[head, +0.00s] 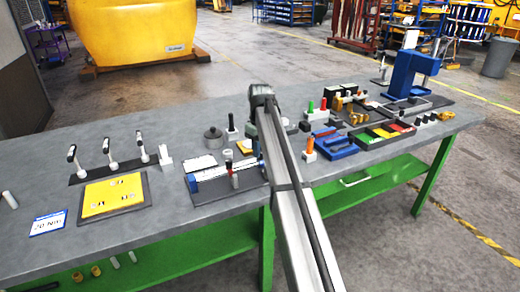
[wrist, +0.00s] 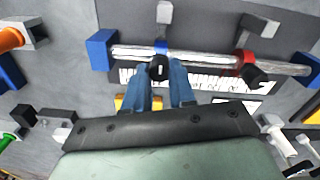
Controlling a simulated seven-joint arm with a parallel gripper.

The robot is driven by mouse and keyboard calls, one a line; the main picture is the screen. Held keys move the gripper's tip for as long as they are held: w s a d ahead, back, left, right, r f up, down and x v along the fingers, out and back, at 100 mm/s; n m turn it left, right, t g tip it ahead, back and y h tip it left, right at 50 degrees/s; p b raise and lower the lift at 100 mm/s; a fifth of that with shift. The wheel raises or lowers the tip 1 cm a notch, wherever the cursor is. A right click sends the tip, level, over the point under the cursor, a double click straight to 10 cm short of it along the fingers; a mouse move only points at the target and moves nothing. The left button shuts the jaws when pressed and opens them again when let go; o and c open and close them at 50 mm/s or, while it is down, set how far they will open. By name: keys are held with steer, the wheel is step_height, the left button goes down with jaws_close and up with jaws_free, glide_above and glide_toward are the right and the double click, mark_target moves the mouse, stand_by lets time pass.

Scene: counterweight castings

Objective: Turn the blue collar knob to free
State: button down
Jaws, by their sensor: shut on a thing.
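In the wrist view, the blue collar (wrist: 161,46) sits on a shiny horizontal bar (wrist: 205,56), near its left end. Its black knob (wrist: 158,68) points toward the camera. My gripper (wrist: 160,74) is shut on this knob, with one blue finger on each side. A red collar (wrist: 243,58) with its own black knob (wrist: 256,76) is farther right on the bar, apart from my fingers. In the head view the bar fixture (head: 212,172) is on the table, partly behind my arm. The knob's turn angle cannot be read.
In the head view, handled tools (head: 109,152) and a yellow plate (head: 112,196) are left. A blue tray (head: 336,148) and colored bins (head: 385,132) are right.

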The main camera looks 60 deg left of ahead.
steer(key=c, duration=0.9)
jaws_free()
steer(key=shift+c, duration=0.2)
step_height(320, 180, up, 14)
steer(key=shift+w+d+f, duration=0.1)
steer(key=shift+f, duration=0.05)
